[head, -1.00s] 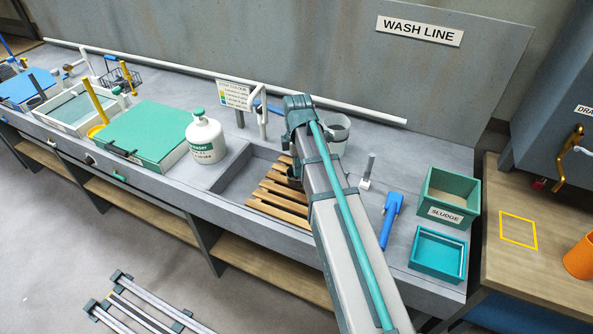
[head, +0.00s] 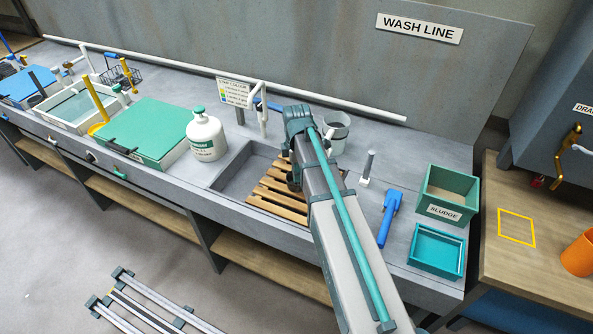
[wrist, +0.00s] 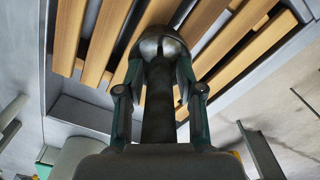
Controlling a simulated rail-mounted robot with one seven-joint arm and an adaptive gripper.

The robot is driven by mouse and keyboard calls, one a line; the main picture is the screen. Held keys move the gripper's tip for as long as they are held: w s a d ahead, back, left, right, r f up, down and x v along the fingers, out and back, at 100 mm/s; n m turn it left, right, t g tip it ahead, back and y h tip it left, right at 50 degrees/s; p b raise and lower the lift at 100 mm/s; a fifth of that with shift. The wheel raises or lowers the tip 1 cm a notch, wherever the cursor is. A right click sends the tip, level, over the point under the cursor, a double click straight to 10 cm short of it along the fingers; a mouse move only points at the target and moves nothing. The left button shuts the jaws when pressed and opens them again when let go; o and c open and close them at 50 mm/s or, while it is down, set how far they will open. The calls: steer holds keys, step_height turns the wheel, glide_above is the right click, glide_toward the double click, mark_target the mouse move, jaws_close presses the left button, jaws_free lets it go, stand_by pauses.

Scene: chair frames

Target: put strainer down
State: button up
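In the wrist view, my gripper (wrist: 160,70) points at a wooden slatted rack. Its two fingers lean in on either side of a dark, shiny rounded piece, which appears to be the strainer (wrist: 160,44). A dark upright part runs from it back between the fingers. The fingertips seem to touch its sides. The slatted rack (head: 274,196) lies in the sink basin (head: 228,178) in the head view. My arm covers most of the gripper there; only a small dark part shows beside the arm above the slats. Any gap between strainer and slats cannot be judged.
A white bottle (head: 205,136) stands left of the basin, and a grey pitcher (head: 336,133) behind my arm. A blue-handled tool (head: 391,211), the green sludge box (head: 449,188) and a teal tray (head: 436,252) are to the right. A white pipe runs along the back.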

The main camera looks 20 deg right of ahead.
steer(key=shift+o, duration=0.3)
step_height(320, 180, up, 12)
steer(key=shift+r+b, duration=0.2)
steer(key=shift+b, duration=1.05)
steer(key=shift+s, duration=0.1)
